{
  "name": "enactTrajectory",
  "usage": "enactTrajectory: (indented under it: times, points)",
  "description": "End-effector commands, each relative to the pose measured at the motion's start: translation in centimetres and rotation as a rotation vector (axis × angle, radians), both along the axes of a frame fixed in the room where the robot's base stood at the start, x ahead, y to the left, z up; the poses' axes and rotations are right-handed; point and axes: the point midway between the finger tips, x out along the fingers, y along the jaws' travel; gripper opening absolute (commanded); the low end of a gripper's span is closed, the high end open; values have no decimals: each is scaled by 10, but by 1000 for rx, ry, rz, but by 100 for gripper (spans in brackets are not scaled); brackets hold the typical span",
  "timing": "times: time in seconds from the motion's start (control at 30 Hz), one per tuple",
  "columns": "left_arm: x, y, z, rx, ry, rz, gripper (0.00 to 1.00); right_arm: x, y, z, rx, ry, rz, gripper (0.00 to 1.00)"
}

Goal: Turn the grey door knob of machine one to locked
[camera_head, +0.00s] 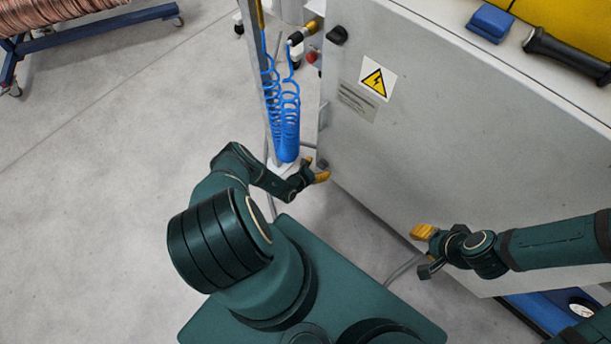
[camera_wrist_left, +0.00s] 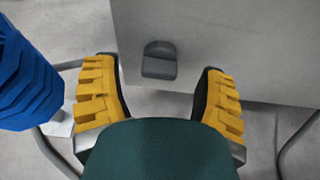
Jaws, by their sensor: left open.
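The machine (camera_head: 400,130) is a large light-grey cabinet with a yellow warning sign. In the left wrist view a dark grey knob (camera_wrist_left: 160,60) sits on its panel near the bottom edge. The same knob seems to show, small, in the head view (camera_head: 322,163). My left gripper (camera_head: 318,177) is close to it at the machine's lower left corner. In the left wrist view the yellow fingers of the left gripper (camera_wrist_left: 160,100) are wide apart and empty, with the knob ahead between them. My right gripper (camera_head: 424,250) is low in front of the panel; its finger opening is unclear.
A coiled blue hose (camera_head: 286,125) hangs by a post just left of the machine, close to my left gripper. A black knob (camera_head: 337,35) is high on the panel. A copper coil rack (camera_head: 90,30) stands at the far left. The floor (camera_head: 110,130) between is clear.

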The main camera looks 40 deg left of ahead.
Motion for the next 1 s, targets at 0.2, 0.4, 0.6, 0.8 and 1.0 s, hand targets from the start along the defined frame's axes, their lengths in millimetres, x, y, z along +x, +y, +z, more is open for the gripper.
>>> enactTrajectory:
  times: [0.2, 0.4, 0.6, 0.8, 1.0]
  points:
    - [-33, 4, 14, -2, 1, 3, 71, 0, 0, 0, 0, 0, 0, 44]
    - [-64, 6, 27, -2, 1, 3, 71, 0, 0, 0, 0, 0, 0, 44]
    - [-84, 8, 35, 0, 0, 2, 71, 0, 0, 0, 0, 0, 0, 44]
    - [-89, 8, 38, 1, 0, 1, 71, 0, 0, 0, 0, 0, 0, 44]
    - [-89, 8, 38, 1, 0, 1, 71, 0, 0, 0, 0, 0, 0, 44]
